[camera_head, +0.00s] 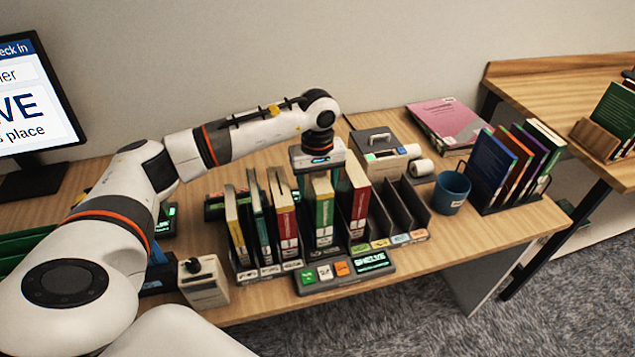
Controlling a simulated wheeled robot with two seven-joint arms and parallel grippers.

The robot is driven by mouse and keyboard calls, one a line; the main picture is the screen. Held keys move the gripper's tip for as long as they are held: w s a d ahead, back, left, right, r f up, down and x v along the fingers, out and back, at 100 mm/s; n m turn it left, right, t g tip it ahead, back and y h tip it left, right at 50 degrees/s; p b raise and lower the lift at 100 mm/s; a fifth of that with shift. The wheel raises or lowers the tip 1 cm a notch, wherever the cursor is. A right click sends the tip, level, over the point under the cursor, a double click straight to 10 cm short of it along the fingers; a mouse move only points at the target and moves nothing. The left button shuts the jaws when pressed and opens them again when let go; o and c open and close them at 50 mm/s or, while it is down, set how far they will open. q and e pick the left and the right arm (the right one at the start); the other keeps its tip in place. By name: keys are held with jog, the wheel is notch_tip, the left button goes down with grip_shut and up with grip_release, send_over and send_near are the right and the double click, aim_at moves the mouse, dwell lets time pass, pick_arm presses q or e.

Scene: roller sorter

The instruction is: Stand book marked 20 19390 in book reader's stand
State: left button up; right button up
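Several books stand upright in a dark slotted sorter (385,227) on the wooden desk: a yellow one (237,225), a teal one (260,222), red ones (284,220) and (355,203), and a green one (322,212). Their spine labels are too small to read, so I cannot tell which is 20 19390. My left gripper (321,172) points down behind and above the green book; its fingers are mostly hidden by the books, and I cannot tell whether it grips one. No stand is clearly identifiable as the book reader's stand. My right gripper is not in view.
A panel with coloured buttons (345,270) lies before the sorter. A beige device (203,281) stands left, a monitor (38,95) behind. Rightward are a blue cup (451,192), a black book rack (515,203), a pink book (447,122) and a wooden holder (596,138). The desk's right front is clear.

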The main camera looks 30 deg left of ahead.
pick_arm(q)
notch_tip(320, 180, up, 12)
jog(key=shift+b, duration=1)
jog(key=shift+f, duration=0.1)
